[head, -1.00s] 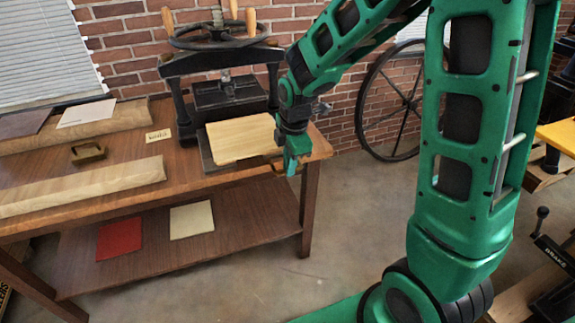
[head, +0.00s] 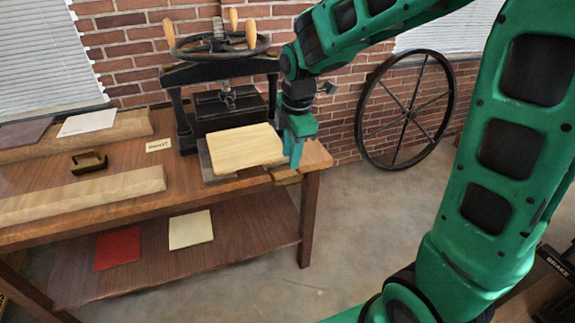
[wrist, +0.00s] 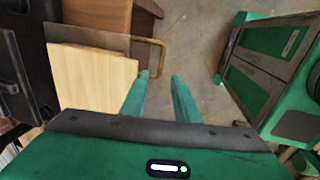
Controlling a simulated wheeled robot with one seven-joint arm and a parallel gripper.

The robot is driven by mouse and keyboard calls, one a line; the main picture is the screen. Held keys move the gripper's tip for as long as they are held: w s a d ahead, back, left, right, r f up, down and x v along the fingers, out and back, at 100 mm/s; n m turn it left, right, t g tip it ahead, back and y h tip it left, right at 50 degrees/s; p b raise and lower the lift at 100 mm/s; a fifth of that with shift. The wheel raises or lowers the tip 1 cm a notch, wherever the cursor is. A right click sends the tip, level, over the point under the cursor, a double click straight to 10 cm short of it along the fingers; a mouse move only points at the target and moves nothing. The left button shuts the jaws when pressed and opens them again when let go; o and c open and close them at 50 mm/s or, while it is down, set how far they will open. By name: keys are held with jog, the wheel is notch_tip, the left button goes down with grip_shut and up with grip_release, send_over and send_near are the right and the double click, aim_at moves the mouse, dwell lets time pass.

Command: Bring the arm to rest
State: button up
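My arm reaches from the right of the head view toward the press on the bench. My gripper (head: 296,163) points down beside the right edge of a pale wooden board (head: 238,150), by a brass handle (head: 286,178) at the bench's end. In the wrist view my gripper (wrist: 160,77) has its two green fingers apart with only floor between them. The brass handle (wrist: 159,58) lies just beyond the left fingertip; whether they touch I cannot tell. The pale board (wrist: 92,82) lies left of the fingers.
The black hand press (head: 222,75) stands behind the board on the wooden bench (head: 115,208). A spoked wheel (head: 360,115) leans against the brick wall.

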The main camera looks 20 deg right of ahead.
jog(key=shift+s+r, duration=0.15)
jog(key=shift+r, duration=0.8)
jog(key=s+d+r+m+g, duration=0.1)
jog(key=s+d+m, duration=1)
jog(key=s+d, duration=0.15)
jog(key=s+d+m, duration=0.2)
jog(key=s+m, duration=0.4)
jog(key=s, duration=0.1)
jog(key=s+d+f+m+g, duration=0.1)
jog(key=s+d+m, duration=0.2)
jog(key=s+m, duration=0.4)
jog(key=shift+s+m, duration=0.3)
jog(key=shift+s, duration=0.05)
jog(key=shift+w+d+f, duration=0.1)
jog(key=shift+f, duration=0.05)
